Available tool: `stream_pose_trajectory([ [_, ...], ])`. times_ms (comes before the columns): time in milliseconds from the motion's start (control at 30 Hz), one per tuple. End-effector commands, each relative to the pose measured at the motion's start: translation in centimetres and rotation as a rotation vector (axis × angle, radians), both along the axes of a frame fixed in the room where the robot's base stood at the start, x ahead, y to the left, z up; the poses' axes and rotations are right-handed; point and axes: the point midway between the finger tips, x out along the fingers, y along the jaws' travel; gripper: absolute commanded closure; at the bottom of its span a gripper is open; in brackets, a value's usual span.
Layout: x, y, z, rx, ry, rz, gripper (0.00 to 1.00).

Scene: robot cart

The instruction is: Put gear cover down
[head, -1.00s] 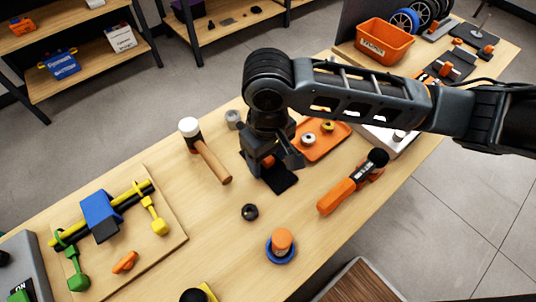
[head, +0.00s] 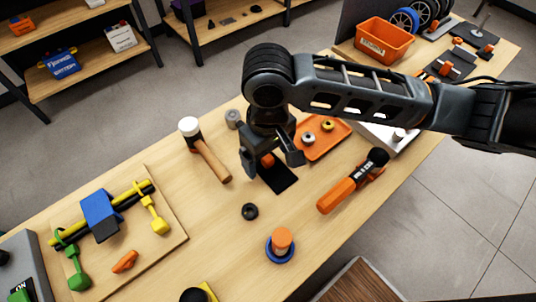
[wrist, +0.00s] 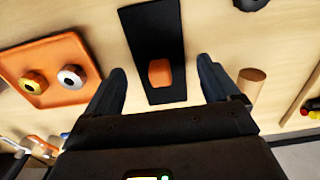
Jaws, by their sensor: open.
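A black rectangular plate (head: 281,180) with a small orange block (head: 267,160) on it lies on the wooden bench; I cannot tell for certain whether this is the gear cover. My gripper (head: 271,163) is open above the plate, with a finger on either side of the orange block. In the wrist view the plate (wrist: 152,35) runs up between the spread fingers, and the orange block (wrist: 160,73) shows in the gap between the fingertips (wrist: 160,75). I see clear space between each finger and the block.
A mallet (head: 212,160) lies left of the plate. An orange tray (head: 335,137) with small round parts is behind it to the right. An orange-and-black tool (head: 345,187), a black nut (head: 250,211) and a blue ring (head: 276,257) with an orange cylinder are nearer the front.

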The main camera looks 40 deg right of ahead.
Motion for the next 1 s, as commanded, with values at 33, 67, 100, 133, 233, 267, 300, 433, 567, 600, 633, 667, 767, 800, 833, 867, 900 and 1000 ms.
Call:
stream_pose_trajectory([
  [33, 0.0, 0.0, 0.7, 0.001, -0.002, 0.001, 0.11],
  [67, 0.0, 0.1, 1.2, 0.000, -0.002, 0.002, 0.11],
  [100, 0.0, 0.1, 1.9, 0.002, -0.003, 0.003, 0.11],
  [133, 0.0, 0.1, 2.5, 0.001, -0.002, 0.003, 0.11],
  [233, 0.0, 0.1, 4.7, 0.002, -0.003, 0.003, 0.11],
  [267, 0.0, 0.1, 5.3, 0.001, -0.002, 0.003, 0.11],
  [300, 0.0, 0.1, 6.2, 0.001, -0.004, 0.003, 0.11],
  [433, 0.0, 0.1, 8.6, 0.001, -0.003, 0.004, 0.11],
  [567, 0.0, 0.0, 10.4, -0.001, -0.001, 0.002, 0.11],
  [600, 0.0, 0.0, 10.7, -0.001, -0.001, 0.003, 0.11],
  [633, 0.0, 0.0, 10.9, -0.001, -0.001, 0.002, 0.11],
  [667, 0.0, 0.0, 11.1, -0.001, -0.001, 0.002, 0.11],
  [767, 0.0, 0.0, 11.4, 0.000, 0.000, 0.002, 0.11],
  [800, -0.1, 0.0, 11.5, 0.000, 0.000, 0.002, 0.11],
  [833, -0.1, 0.0, 11.5, 0.000, 0.000, 0.002, 0.11],
  [867, -0.1, 0.0, 11.5, 0.000, 0.000, 0.001, 0.11],
  [900, -0.1, 0.0, 11.4, 0.000, 0.001, 0.001, 0.11],
  [1000, 0.0, 0.2, 11.4, 0.005, -0.002, 0.003, 0.11],
])
